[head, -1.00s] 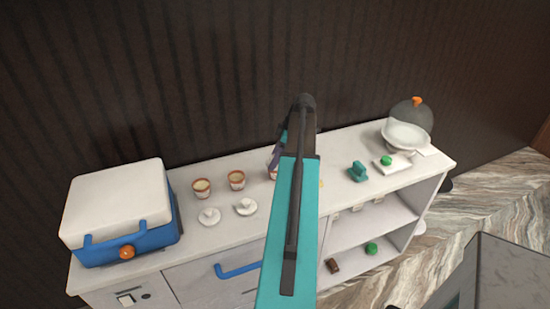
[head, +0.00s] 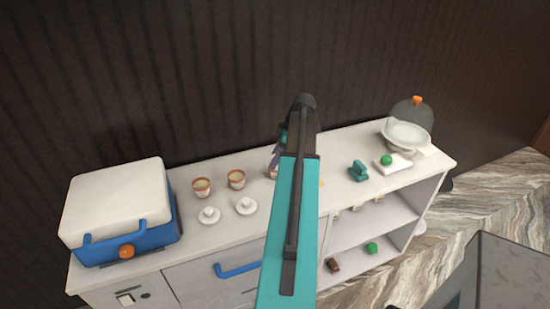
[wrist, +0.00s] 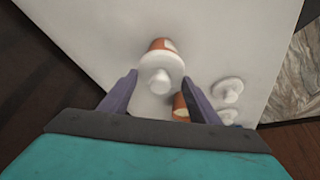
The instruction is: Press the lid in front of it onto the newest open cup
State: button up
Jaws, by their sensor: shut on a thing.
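My gripper (wrist: 160,76) is shut on a white lid (wrist: 160,62), with one purple finger at each side of its rim and its round knob facing the wrist camera. An orange-brown cup (wrist: 161,44) shows just beyond the lid's far edge, partly hidden by it; I cannot tell if they touch. Another open cup (wrist: 181,106) with pale filling stands behind the right finger. In the head view, two open cups, a left one (head: 202,187) and a right one (head: 236,179), stand on the counter. My arm hides most of a third cup (head: 272,172).
Two loose lids (head: 208,215) (head: 246,206) lie in front of the open cups. A blue cooler box (head: 130,245) fills the counter's left end. A teal object (head: 357,171), a green ball on a white block (head: 386,160) and a domed dish (head: 406,135) stand right.

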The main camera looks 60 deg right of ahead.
dwell(0.4)
jog(key=o, duration=1.6)
jog(key=shift+c, duration=0.2)
jog(key=shift+r, duration=0.15)
jog(key=shift+r+p, duration=1.6)
jog(key=shift+r, duration=1.75)
grip_shut()
jog(key=shift+s, duration=0.1)
jog(key=shift+f+b, duration=1.15)
jog(key=shift+f, duration=0.95)
